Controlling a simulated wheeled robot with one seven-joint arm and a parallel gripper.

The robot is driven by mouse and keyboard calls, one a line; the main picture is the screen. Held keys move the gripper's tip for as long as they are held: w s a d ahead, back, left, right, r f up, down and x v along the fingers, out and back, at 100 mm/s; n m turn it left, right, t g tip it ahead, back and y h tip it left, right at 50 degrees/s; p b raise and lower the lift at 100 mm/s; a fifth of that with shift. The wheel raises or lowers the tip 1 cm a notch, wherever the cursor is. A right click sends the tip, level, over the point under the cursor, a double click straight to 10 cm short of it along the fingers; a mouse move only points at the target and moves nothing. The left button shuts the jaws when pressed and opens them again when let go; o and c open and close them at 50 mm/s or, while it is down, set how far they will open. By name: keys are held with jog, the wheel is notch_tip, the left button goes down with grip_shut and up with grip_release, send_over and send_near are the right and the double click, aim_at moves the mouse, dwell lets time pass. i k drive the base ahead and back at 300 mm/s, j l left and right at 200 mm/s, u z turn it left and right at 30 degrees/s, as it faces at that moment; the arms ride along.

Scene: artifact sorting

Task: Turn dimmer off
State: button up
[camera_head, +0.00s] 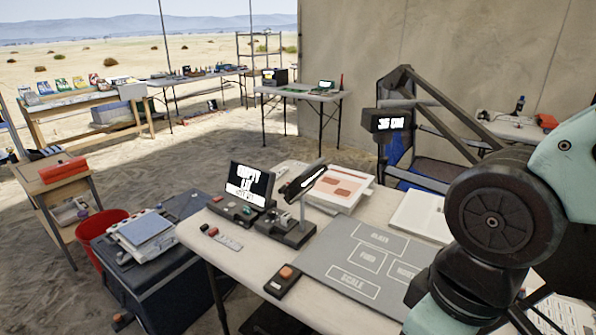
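No part in view is clearly labelled as the dimmer. On the near table (195,238) stands a control box with a tilted screen (250,184) and small red and dark controls at its base. Beside it on the right is a second dark control unit (287,228) with a raised slanted display (301,182). A small dark box with an orange button (283,280) lies at the table's front edge. My arm fills the right side, over the table's right part. My gripper cannot be made out in this view.
A grey mat with printed fields (355,285) covers the middle of the table. A white-and-red box (340,187) lies behind it. A black lamp-like arm with a lit display (390,121) rises behind the table. A dark case (165,290) stands left of the table.

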aim_at(271, 214)
jog(key=i+j, duration=0.15)
jog(key=j, duration=0.2)
jog(key=i+j, duration=0.1)
jog(key=j, duration=0.25)
jog(key=i+j, duration=0.15)
jog(key=j, duration=0.25)
jog(key=i+j, duration=0.1)
jog(key=j, duration=0.25)
jog(key=i+j, duration=0.15)
jog(key=j, duration=0.2)
jog(key=i+j, duration=0.1)
jog(key=j, duration=0.25)
jog(key=i+j, duration=0.15)
jog(key=j, duration=0.25)
